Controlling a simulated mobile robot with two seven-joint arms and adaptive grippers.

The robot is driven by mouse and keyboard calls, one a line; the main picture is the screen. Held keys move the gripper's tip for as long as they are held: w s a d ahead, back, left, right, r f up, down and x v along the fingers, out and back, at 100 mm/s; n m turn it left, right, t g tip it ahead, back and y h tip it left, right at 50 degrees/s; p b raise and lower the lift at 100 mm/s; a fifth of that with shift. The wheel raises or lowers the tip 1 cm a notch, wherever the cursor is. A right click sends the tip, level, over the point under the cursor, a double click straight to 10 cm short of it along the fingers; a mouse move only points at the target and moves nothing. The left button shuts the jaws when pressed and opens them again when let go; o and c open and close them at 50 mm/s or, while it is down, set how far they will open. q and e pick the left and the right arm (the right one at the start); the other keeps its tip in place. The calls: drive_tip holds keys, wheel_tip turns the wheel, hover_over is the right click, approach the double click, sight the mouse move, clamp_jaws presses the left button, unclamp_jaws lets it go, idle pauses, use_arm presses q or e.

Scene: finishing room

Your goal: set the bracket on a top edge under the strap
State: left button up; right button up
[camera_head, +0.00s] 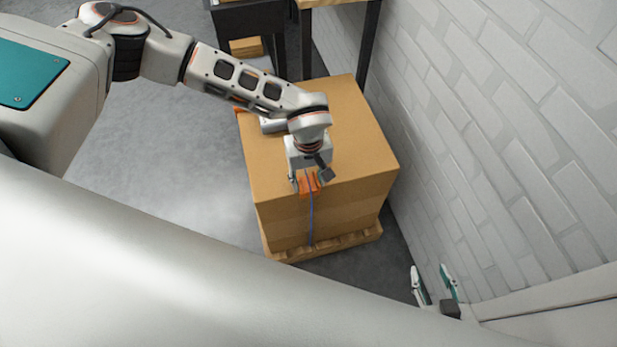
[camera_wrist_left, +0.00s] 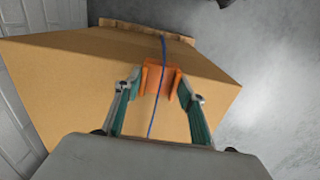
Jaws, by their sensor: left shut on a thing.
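A large cardboard box (camera_head: 350,130) fills the middle of the head view. A thin blue strap (camera_head: 311,222) runs down its front face, and in the wrist view it crosses the top (camera_wrist_left: 152,125). An orange bracket (camera_wrist_left: 153,80) is at the top front edge, in line with the strap, which shows across it. My left gripper (camera_head: 308,182) is shut on this bracket, one finger on each side in the wrist view. Exact contact between bracket and edge is hard to tell. My right gripper (camera_head: 432,272) is open and empty, low at the right near the wall.
The box stands on a wooden pallet (camera_head: 325,246). A grey-white device (camera_head: 272,125) and an orange piece (camera_head: 240,107) show at the box's left side, partly behind my arm. A white brick wall (camera_head: 500,130) is close on the right. Floor at left is clear.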

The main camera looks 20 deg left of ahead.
idle(0.3)
use_arm(q)
drive_tip(key=o, duration=1)
drive_tip(key=shift+o, duration=0.2)
drive_tip(key=o, duration=0.4)
drive_tip(key=shift+r, duration=0.1)
drive_tip(key=shift+r+p, duration=0.75)
drive_tip(key=shift+r, duration=0.25)
